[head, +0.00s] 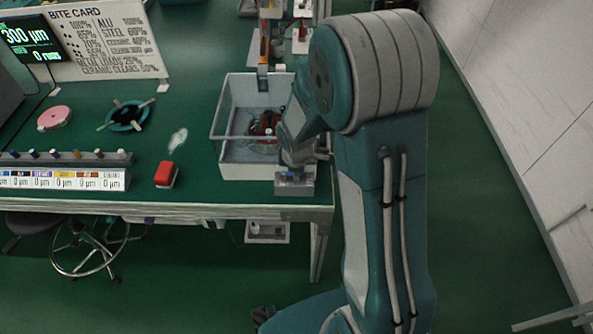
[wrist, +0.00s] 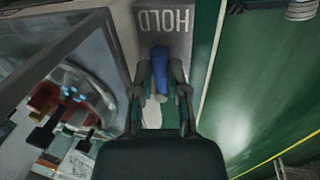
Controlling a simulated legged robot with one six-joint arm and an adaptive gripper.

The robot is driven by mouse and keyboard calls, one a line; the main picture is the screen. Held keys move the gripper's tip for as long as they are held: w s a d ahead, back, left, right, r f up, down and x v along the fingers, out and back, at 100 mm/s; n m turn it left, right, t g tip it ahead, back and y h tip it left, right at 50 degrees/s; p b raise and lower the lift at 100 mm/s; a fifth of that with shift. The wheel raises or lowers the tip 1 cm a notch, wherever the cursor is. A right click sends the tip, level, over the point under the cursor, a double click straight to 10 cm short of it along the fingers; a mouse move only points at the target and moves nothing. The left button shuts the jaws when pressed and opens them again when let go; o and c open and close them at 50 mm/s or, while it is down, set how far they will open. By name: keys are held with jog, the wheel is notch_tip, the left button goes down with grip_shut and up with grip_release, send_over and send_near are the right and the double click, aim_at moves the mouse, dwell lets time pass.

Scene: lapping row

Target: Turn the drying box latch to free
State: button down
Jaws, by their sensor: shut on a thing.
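The drying box (head: 240,165) is a pale open-topped box with clear walls at the right end of the green bench. Its clear wall also fills the left of the wrist view (wrist: 60,52). The latch (wrist: 160,68) is a blue handle on a grey plate marked HOLD (wrist: 163,20), which reads upside down in the wrist view. My gripper (wrist: 160,82) is shut on the blue latch, one finger on each side. The latch points roughly along the plate, towards the HOLD lettering. In the head view my gripper (head: 297,160) is at the box's right front corner, and my arm hides the latch.
A red and dark object (head: 266,126) lies inside the box. A red block (head: 166,174), a knob rail (head: 70,158), a dark green ring (head: 127,116) and a pink disc (head: 54,118) are on the bench to the left. Open floor lies right of the bench.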

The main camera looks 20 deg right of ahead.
jog(key=m, duration=0.2)
jog(key=s+a+m, duration=0.1)
jog(key=m, duration=0.3)
jog(key=shift+s+a+g+h, duration=0.15)
jog(key=shift+s+g+h, duration=0.15)
jog(key=shift+h, duration=0.1)
jog(key=m, duration=0.1)
jog(key=a+m, duration=0.1)
jog(key=m, duration=0.1)
jog(key=m+g, duration=0.1)
jog(key=m, duration=0.1)
jog(key=shift+s+a+h, duration=0.25)
jog(key=shift+a+h, duration=0.05)
jog(key=shift+m, duration=0.4)
jog(key=c, duration=0.9)
grip_release()
jog(key=shift+a, duration=0.1)
jog(key=r, duration=0.4)
jog(key=a+r, duration=0.1)
jog(key=r, duration=0.2)
jog(key=a+r, duration=0.1)
jog(key=r, duration=0.3)
jog(key=shift+s+a+r, duration=0.2)
jog(key=shift+a+r, duration=0.05)
jog(key=shift+r, duration=0.05)
